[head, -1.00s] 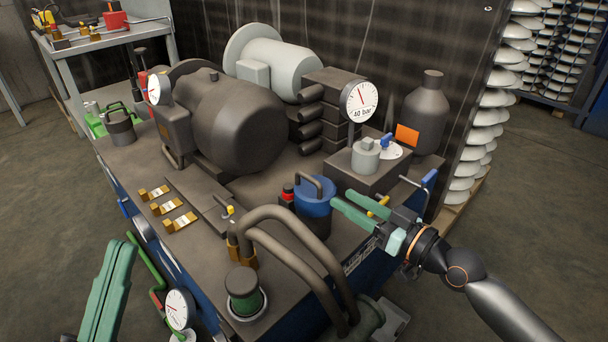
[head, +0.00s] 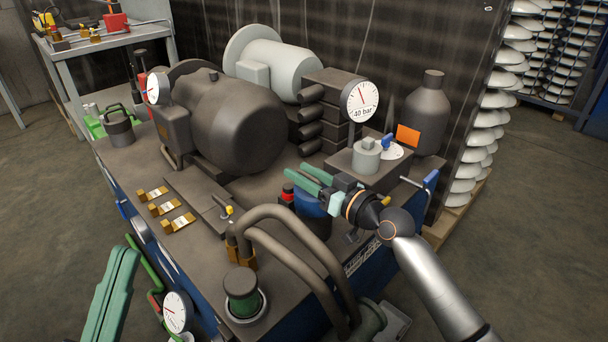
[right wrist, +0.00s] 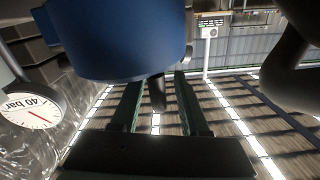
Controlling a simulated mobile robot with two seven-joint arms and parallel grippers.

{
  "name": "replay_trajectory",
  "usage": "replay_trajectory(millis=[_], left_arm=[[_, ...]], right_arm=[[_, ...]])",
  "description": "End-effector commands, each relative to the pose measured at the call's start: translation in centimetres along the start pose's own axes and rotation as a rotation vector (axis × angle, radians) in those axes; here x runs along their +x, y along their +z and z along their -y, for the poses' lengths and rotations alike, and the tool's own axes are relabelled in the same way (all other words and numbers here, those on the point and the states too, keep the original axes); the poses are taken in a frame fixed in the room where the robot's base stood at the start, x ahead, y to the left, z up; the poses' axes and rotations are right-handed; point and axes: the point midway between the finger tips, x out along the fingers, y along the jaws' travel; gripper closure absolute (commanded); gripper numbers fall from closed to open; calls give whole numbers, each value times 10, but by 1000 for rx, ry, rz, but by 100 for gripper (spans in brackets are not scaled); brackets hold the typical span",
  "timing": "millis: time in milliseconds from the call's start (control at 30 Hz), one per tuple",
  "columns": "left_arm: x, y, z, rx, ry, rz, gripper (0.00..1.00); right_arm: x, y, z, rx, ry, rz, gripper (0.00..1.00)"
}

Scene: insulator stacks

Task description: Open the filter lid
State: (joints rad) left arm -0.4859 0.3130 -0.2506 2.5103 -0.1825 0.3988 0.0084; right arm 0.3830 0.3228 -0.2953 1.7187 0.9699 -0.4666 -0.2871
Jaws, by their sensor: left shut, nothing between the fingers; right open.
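The blue filter canister (head: 313,204) stands on the bench near its right front edge. My right gripper (head: 298,171) is open over its top, with green fingers pointing left and back, and hides most of the lid and the handle in the head view. In the right wrist view the blue lid (right wrist: 125,40) fills the upper left. A dark bar, apparently its handle (right wrist: 157,92), shows between the two open fingers (right wrist: 158,100). I cannot tell whether they touch it. My left gripper (head: 124,262) is shut and empty at the lower left, away from the filter.
Thick curved hoses (head: 285,222) rise in front of the filter. A red-topped black part (head: 287,192) stands close on its left. A block with a grey knob (head: 366,155) and the 40 bar gauge (head: 362,101) are behind. A blue-handled lever (head: 431,179) is at right.

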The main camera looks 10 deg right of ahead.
Motion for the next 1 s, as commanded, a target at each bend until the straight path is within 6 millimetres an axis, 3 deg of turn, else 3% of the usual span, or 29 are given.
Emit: replay_trajectory(millis=[167, 567, 1000], left_arm=[[0, 0, 0, -1, 0, 1, 100], [0, 0, 0, -2, 0, 1, 100], [0, 0, 0, -3, -1, 1, 100]], right_arm=[[0, 0, 0, 0, 0, 1, 56], [0, 0, 0, 1, 0, 0, 100], [0, 1, 0, 2, -1, 1, 100]])
